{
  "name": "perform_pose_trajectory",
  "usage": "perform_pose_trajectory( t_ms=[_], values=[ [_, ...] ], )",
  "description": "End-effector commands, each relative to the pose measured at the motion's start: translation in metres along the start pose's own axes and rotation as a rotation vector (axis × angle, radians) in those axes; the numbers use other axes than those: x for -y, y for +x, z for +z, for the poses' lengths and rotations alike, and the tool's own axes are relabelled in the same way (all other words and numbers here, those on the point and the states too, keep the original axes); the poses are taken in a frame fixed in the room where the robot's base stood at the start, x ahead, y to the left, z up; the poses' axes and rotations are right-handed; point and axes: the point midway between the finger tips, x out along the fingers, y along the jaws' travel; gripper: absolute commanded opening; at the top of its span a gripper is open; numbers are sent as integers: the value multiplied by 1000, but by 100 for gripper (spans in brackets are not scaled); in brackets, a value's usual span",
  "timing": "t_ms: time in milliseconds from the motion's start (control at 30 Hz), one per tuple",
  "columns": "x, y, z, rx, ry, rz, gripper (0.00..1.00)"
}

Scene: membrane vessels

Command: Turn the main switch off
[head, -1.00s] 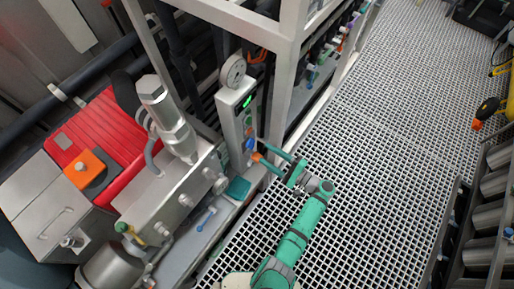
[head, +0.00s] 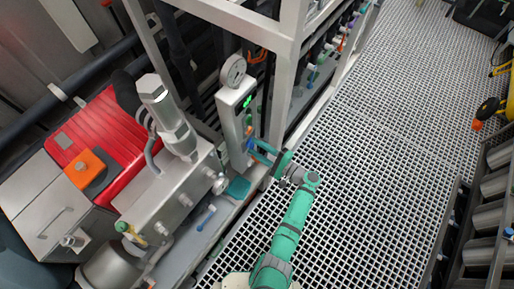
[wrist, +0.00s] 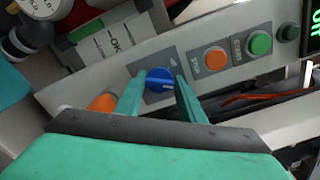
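A blue rotary knob (wrist: 158,80) sits on a dark square plate on the grey control panel (wrist: 130,85); its label is too small to read. In the wrist view my gripper (wrist: 160,77) is open, with one green finger on each side of the knob. I cannot tell whether the fingers touch it. In the head view my gripper (head: 256,150) is at the lower front of the upright panel box (head: 233,133), and the fingers partly hide the knob there.
An orange button (wrist: 215,59) and a green button (wrist: 260,43) sit beside the knob, near a lit green display (head: 247,101). A round gauge (head: 233,71) tops the box. A red-covered machine (head: 95,135) stands left. The grating floor (head: 370,150) is open on the right.

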Motion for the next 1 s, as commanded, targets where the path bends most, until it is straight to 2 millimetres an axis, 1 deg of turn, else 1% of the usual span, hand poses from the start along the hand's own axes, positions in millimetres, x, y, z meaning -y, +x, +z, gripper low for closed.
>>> perform_pose_trajectory(
  t_ms=[267,467,667,1000],
  values=[
    [0,1,-1,-4,-17,1,14],
    [-1,1,-1,-4,-94,2,13],
    [-2,2,-1,-2,-244,3,14],
    [-4,2,-2,-2,-565,3,14]
  ],
)
